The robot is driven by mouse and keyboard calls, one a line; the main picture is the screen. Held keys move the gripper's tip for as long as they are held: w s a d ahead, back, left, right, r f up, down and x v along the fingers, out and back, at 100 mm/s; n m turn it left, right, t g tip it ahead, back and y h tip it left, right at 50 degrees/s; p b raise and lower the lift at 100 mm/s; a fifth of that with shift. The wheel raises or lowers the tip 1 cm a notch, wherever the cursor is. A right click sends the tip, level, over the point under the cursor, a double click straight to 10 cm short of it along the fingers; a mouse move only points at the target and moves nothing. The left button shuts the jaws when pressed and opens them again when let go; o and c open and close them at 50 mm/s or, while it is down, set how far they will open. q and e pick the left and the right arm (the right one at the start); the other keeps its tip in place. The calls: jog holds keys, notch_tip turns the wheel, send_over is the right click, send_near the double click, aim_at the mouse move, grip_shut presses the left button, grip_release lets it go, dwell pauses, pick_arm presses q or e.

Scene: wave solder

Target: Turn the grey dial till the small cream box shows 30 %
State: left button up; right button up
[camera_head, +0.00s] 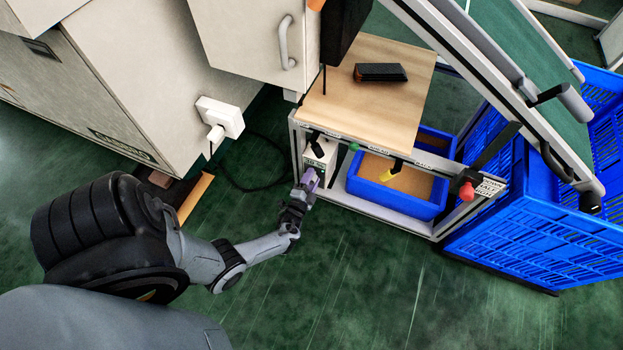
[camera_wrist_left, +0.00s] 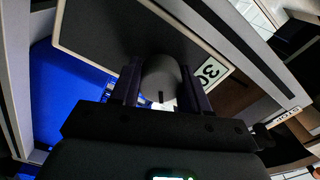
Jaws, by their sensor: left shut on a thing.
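The small cream box (camera_head: 328,152) is fixed under the left front corner of the wooden-topped bench in the head view. My left gripper (camera_head: 309,181), with purple-grey fingers, reaches it from below and is at its front. In the left wrist view, the grey dial (camera_wrist_left: 160,78) sits between the two fingers of my left gripper (camera_wrist_left: 160,88), which are shut on it. A white label with a tilted "30" (camera_wrist_left: 209,71) shows beside the right finger; part of it is hidden. In the head view the dial is hidden by the gripper. My right gripper is not in view.
A blue bin (camera_head: 400,205) with a yellow-handled tool stands on the bench's low shelf. A red knob (camera_head: 466,191) is on the rail to the right. Blue crates (camera_head: 545,230) stand at the right. A white socket box (camera_head: 220,117) is on the cabinet at left.

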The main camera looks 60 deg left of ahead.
pick_arm(q)
jog(key=o, duration=1)
jog(key=shift+s+d, duration=0.1)
jog(key=shift+p+v, duration=1.9)
jog(key=shift+v, duration=3.45)
